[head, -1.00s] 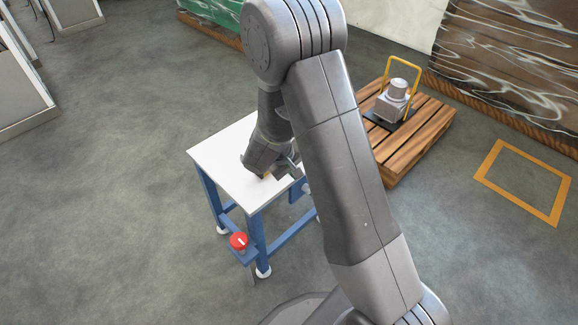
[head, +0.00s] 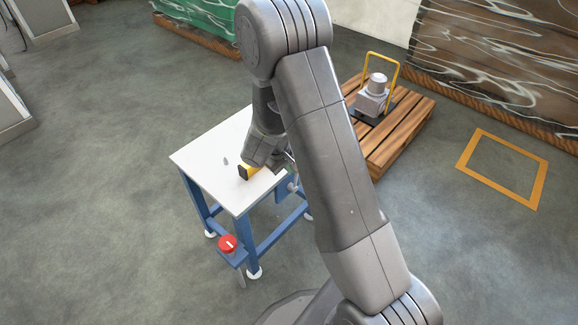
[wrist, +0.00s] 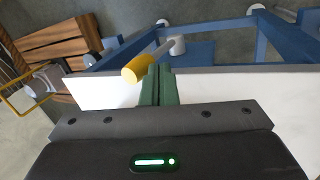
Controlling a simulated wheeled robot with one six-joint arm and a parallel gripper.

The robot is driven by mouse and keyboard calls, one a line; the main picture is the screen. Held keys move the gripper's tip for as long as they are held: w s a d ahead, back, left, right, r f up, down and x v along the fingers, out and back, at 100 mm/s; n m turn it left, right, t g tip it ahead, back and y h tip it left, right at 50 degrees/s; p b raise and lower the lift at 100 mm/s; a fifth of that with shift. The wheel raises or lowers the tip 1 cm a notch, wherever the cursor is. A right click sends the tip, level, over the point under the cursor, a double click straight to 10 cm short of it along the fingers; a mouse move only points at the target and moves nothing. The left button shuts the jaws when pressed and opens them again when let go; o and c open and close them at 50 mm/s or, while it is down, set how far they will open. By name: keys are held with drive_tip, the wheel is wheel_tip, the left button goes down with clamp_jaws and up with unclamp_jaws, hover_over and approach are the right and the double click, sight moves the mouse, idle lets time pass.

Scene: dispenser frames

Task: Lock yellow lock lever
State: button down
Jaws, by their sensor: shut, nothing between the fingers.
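The yellow lock lever (wrist: 135,70) shows in the wrist view as a yellow cylindrical grip on a grey rod, which runs up and right to a pale round pivot (wrist: 177,45). My gripper (wrist: 157,72) has its green fingers shut together and empty. The fingertips are just right of the yellow grip, below the rod in the picture; I cannot tell whether they touch it.
The table (head: 208,165) has a white top and blue legs. A red button (head: 228,243) is on its near lower corner. A wooden pallet (head: 400,130) with a grey device and yellow frame stands behind right. An orange floor outline (head: 467,187) lies at right. Open floor lies left.

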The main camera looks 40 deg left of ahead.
drive_tip(key=shift+w+r+g+p, duration=0.3)
drive_tip(key=shift+w+g+p, duration=0.15)
drive_tip(key=shift+p, duration=1.15)
drive_tip(key=w+g+p, duration=0.1)
drive_tip(key=p, duration=0.3)
drive_tip(key=shift+w+r+g+p, duration=0.15)
drive_tip(key=shift+w+g+p, duration=0.1)
drive_tip(key=shift+w+p, duration=0.1)
drive_tip(key=shift+w+f+g+p, duration=0.25)
drive_tip(key=shift+w+g+p, duration=0.45)
drive_tip(key=shift+p, duration=0.5)
drive_tip(key=w+f+g+b, duration=0.5)
drive_tip(key=w+f+b, duration=0.1)
drive_tip(key=w+b, duration=0.2)
drive_tip(key=shift+w+d+f+b, duration=0.15)
drive_tip(key=shift+w+b, duration=0.05)
drive_tip(key=shift+b, duration=0.15)
